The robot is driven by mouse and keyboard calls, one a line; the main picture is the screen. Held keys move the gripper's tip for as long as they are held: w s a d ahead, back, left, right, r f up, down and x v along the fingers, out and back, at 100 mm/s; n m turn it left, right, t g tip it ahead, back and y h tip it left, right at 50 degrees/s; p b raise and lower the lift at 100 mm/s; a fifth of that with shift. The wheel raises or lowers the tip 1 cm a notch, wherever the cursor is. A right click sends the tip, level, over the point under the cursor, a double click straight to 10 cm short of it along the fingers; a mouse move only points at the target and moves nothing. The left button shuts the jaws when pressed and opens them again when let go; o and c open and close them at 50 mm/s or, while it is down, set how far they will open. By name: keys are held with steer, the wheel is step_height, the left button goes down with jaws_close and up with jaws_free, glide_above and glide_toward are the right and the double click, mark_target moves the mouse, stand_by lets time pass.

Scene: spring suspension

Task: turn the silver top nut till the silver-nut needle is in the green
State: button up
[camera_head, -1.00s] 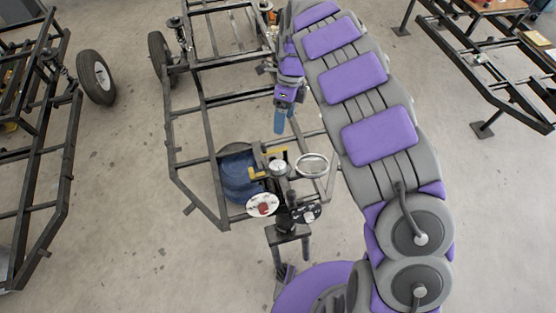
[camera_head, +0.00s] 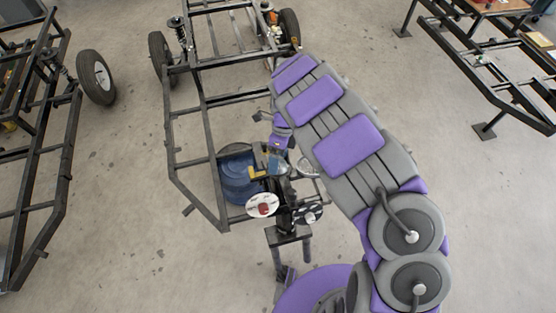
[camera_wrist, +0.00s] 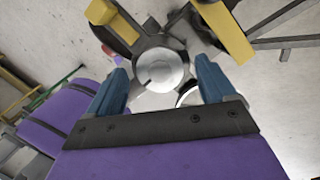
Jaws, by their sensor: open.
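In the wrist view the round silver top nut (camera_wrist: 160,68) lies between and just beyond the two blue fingers of my gripper (camera_wrist: 158,82). The fingers are spread apart and hold nothing. In the head view my gripper (camera_head: 276,165) is over the top of the stand, partly hidden by my arm. A white dial with a red centre (camera_head: 262,205) and a dark dial (camera_head: 308,213) face up on the stand. In the wrist view a pale round rim (camera_wrist: 188,96) shows partly behind the right finger. No needle or green zone can be made out.
Yellow brackets (camera_wrist: 225,30) flank the nut in the wrist view. A blue drum (camera_head: 236,178) stands beside the stand (camera_head: 289,237) inside a black frame (camera_head: 172,150). Other frames stand left and right, with open concrete floor between.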

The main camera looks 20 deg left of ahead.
steer(key=shift+s+f, duration=0.2)
steer(key=shift+f, duration=0.45)
steer(key=shift+c, duration=0.4)
steer(key=c, duration=1)
steer(key=shift+r+n, duration=0.1)
steer(key=shift+n, duration=0.3)
steer(key=n+p, duration=0.2)
steer(key=shift+n+g, duration=0.4)
steer(key=shift+w+n+g+p, duration=0.15)
steer(key=shift+n+g+p, duration=0.45)
steer(key=shift+n, duration=1.4)
steer(key=shift+h, duration=0.3)
